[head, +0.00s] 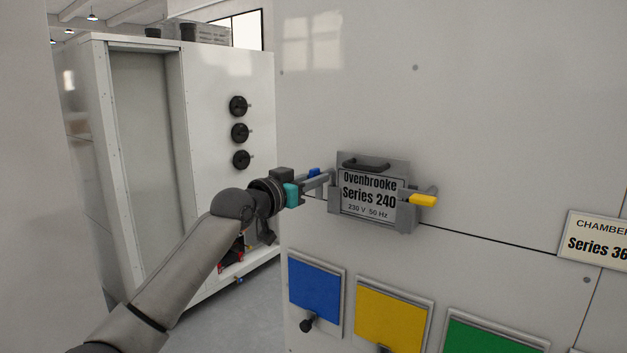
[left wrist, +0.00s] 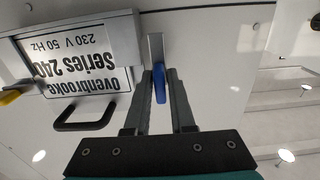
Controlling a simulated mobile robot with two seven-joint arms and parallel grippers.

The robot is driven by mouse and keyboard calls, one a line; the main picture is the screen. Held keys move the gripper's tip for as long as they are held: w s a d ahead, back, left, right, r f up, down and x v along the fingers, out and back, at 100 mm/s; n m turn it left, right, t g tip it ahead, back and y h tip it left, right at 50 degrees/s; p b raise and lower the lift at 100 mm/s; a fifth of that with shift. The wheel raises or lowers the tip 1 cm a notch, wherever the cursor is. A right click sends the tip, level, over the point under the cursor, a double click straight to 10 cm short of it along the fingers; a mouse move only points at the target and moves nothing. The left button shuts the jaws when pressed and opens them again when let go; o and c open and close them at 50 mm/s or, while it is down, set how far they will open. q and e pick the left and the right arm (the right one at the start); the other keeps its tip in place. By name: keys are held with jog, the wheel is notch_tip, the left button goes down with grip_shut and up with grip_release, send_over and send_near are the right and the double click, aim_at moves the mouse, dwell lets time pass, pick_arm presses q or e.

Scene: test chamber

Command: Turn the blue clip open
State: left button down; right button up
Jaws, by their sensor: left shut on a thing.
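The blue clip (head: 314,172) is on the left side of a grey holder (head: 404,218) fixed to the white chamber wall. In the left wrist view the blue clip (left wrist: 159,86) lies between my gripper's fingers, and a grey metal piece runs up from it. My left gripper (head: 318,181) is shut on the blue clip; in the head view its fingers partly hide the clip. A yellow clip (head: 423,200) sticks out on the holder's right side, and it also shows in the left wrist view (left wrist: 10,97). My right gripper is not in view.
The holder carries a plate (head: 369,197) reading "Ovenbrooke Series 240" with a black handle (head: 366,164) above it. Blue (head: 315,291), yellow (head: 392,318) and green (head: 480,339) panels sit below. A white cabinet (head: 225,120) with black knobs stands behind my left arm.

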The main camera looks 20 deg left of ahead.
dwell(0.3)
pick_arm(q)
jog(key=c, duration=0.9)
grip_release()
jog(key=shift+s, duration=0.1)
jog(key=shift+b+v, duration=1.95)
jog(key=shift+v, duration=5.6)
